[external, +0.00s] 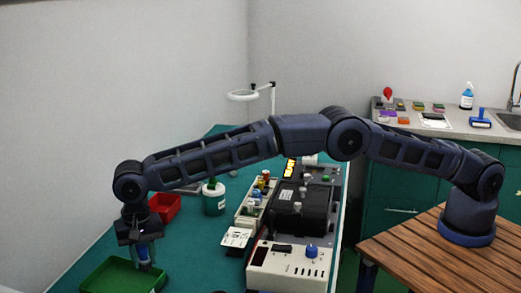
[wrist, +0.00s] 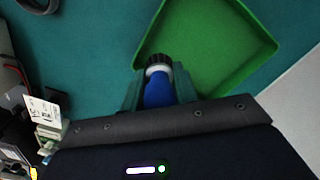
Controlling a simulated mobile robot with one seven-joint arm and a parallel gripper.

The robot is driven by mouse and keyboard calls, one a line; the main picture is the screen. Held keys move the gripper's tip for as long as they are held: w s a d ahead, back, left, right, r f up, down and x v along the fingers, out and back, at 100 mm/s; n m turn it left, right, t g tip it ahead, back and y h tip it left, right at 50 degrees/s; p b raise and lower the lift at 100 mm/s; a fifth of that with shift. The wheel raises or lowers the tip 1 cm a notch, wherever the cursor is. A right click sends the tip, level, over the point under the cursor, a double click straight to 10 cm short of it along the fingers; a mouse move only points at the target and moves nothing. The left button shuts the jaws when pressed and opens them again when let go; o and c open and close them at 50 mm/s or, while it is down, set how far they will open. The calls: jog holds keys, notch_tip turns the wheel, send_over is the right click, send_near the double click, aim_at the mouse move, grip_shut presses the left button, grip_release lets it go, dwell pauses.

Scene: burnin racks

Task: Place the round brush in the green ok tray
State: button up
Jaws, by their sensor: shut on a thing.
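The round brush (wrist: 156,90) has a blue handle and a dark bristle ring with a white band. My gripper (wrist: 157,92) is shut on it. In the external view my gripper (external: 143,255) points down with the blue part of the brush (external: 143,254) between its fingers. The green tray (wrist: 222,80) lies beyond the fingers in the wrist view, and the brush's bristle end overlaps its near edge in the picture. In the external view the tray (external: 105,278) is at the bottom left, just beside and below my gripper. The height of the brush above it is hard to tell.
A red tray (external: 164,207) stands behind the gripper on the teal bench. A black rack unit (external: 300,208), a power supply (external: 290,265) and a white card (external: 236,237) fill the bench's right side.

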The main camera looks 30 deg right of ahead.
aim_at(141, 245)
jog(key=shift+f, duration=2.8)
jog(key=o, duration=0.7)
jog(key=shift+f, duration=0.1)
notch_tip(141, 245, up, 12)
jog(key=shift+r, duration=0.15)
